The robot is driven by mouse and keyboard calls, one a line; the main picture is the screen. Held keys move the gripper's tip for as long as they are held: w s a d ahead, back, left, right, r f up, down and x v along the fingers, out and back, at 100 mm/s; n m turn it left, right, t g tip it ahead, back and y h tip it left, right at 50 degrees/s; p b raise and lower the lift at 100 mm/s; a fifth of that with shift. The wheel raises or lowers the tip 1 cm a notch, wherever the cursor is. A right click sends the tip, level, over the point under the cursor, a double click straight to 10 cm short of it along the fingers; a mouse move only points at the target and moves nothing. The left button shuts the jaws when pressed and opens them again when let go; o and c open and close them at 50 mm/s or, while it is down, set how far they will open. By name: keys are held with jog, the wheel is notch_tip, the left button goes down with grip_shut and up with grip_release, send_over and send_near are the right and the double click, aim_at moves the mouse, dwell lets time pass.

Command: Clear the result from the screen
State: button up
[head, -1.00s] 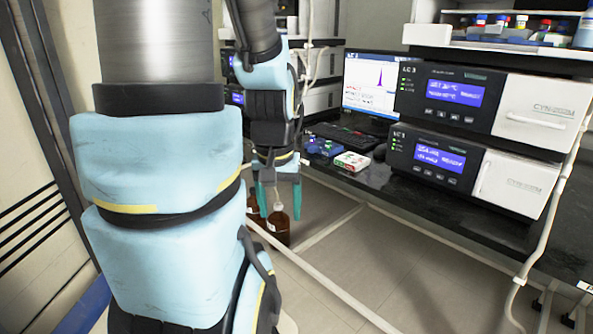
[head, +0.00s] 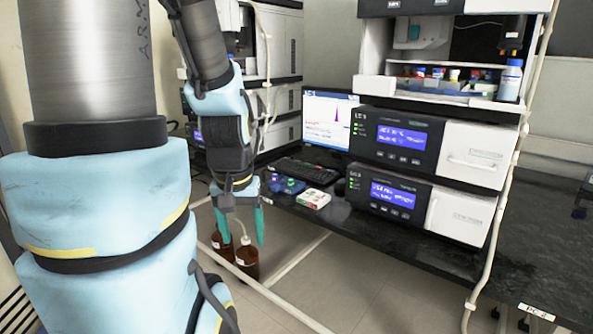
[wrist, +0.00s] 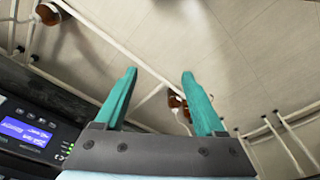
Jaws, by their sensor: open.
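A dark mouse (head: 340,187) seems to sit to the right of the keyboard, partly hidden. My gripper (head: 243,232) points down with its teal fingers apart and empty, in front of the bench's edge and left of the keyboard. In the wrist view my gripper (wrist: 160,80) is open above the floor, with nothing between the fingers.
Two stacked instruments with blue displays, the upper one (head: 440,145) and the lower one (head: 418,200), stand right of the monitor. Brown bottles (head: 247,262) stand below. The bench (head: 545,225) is clear at right.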

jog(key=shift+c, duration=0.3)
grip_shut()
dwell(0.6)
dwell(1.1)
